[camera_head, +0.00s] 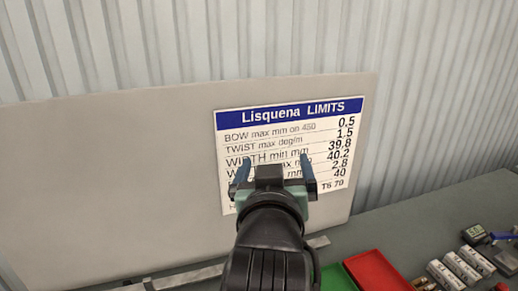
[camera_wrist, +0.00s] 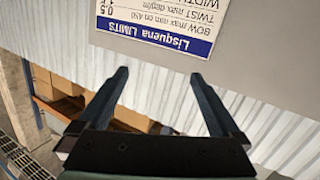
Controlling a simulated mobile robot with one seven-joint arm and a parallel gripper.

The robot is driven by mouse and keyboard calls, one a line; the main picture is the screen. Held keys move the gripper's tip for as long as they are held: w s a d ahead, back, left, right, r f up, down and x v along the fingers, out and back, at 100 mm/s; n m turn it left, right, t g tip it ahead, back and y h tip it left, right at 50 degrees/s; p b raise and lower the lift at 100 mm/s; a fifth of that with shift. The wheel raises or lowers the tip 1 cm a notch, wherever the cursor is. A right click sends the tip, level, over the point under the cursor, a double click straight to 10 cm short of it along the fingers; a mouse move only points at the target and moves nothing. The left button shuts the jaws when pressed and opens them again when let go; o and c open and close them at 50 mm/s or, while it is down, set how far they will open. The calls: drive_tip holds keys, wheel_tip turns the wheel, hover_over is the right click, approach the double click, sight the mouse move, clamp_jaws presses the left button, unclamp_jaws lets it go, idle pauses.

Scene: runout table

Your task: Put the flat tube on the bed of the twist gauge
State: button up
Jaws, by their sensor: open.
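My gripper (camera_head: 272,168) is raised in front of a limits sign, with its two blue fingers spread and nothing between them. In the wrist view the open fingers (camera_wrist: 158,76) are also empty. A pale metal strip (camera_head: 190,276) shows low in the head view, partly hidden behind my arm; I cannot tell whether it is the flat tube or part of the twist gauge. No flat tube or gauge bed can be made out for certain in either view.
The "Lisquena LIMITS" sign (camera_head: 290,115) is on a grey board (camera_head: 110,190). A red tray (camera_head: 375,272) and a green tray (camera_head: 337,279) lie at lower right. Several batteries or cylinders (camera_head: 461,267) and a small display device (camera_head: 474,233) lie farther right. Grey tabletop (camera_head: 420,220) is clear behind the trays.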

drive_tip(key=s+a+r+t, duration=0.1)
drive_tip(key=s+r+t, duration=0.2)
drive_tip(key=s+r, duration=0.2)
drive_tip(key=s+r+t, duration=0.4)
drive_tip(key=s+r, duration=0.1)
drive_tip(key=r, duration=0.6)
drive_tip(key=s+a+r+t+y, duration=0.1)
drive_tip(key=s+r+t, duration=0.3)
drive_tip(key=r, duration=0.5)
drive_tip(key=shift+s+a, duration=0.3)
drive_tip(key=shift+s, duration=0.75)
drive_tip(key=shift+f, duration=0.1)
